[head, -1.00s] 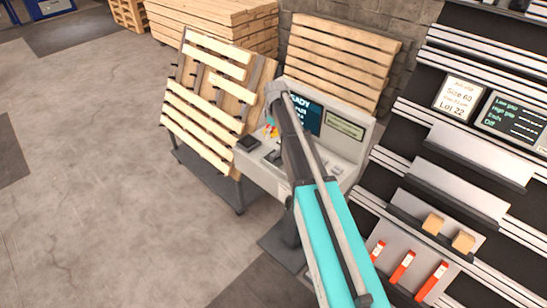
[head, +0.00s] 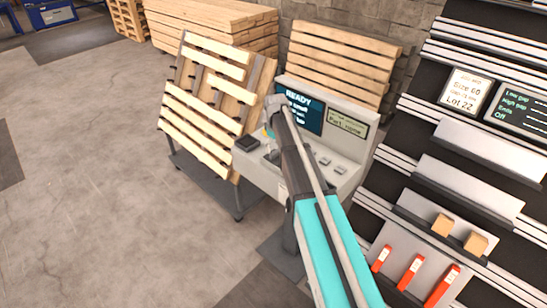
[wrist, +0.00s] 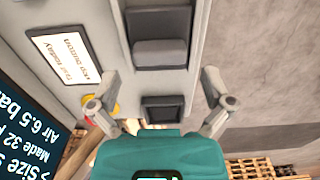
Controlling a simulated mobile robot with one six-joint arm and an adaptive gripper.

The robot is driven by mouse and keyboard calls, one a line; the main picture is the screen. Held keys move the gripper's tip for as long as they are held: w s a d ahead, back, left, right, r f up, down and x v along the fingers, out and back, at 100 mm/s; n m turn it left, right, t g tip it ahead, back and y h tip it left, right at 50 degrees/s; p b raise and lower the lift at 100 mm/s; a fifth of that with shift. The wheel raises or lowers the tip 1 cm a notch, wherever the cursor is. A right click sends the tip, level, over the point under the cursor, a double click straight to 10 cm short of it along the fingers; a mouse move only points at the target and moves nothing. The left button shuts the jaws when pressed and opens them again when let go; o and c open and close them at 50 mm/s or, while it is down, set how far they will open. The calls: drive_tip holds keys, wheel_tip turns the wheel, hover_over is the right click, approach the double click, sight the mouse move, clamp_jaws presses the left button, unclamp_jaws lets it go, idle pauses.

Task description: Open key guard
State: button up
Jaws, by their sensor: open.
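The grey control console (head: 327,176) stands in the middle of the head view. In the wrist view, a dark housing with a rounded grey flap or bar (wrist: 160,52) sits on the console panel, above and between my fingers. It looks like the key guard and appears closed; no key shows. A smaller black box (wrist: 162,108) lies nearer, between my fingers and partly hidden by my gripper body. My gripper (wrist: 161,76) is open and empty, over the panel. In the head view, my gripper (head: 268,130) is at the console's left part, its fingers mostly hidden by my arm.
A screen reading READY (head: 301,103) and a label plate (head: 346,128) are at the console's back. A yellow and red button (wrist: 101,108) is by my left finger. A slatted pallet (head: 215,95) leans at left; a rack (head: 480,150) stands right. Floor at left is clear.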

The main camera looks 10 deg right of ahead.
sight(275, 151)
drive_tip(key=shift+f+b, duration=1.4)
drive_tip(key=shift+f, duration=0.25)
drive_tip(key=c, duration=1.1)
drive_tip(key=s+d, duration=0.1)
drive_tip(key=s, duration=0.1)
drive_tip(key=s+d, duration=0.3)
drive_tip(key=s, duration=0.1)
drive_tip(key=shift+s+d, duration=0.35)
drive_tip(key=shift+d, duration=0.05)
drive_tip(key=shift+c, duration=0.2)
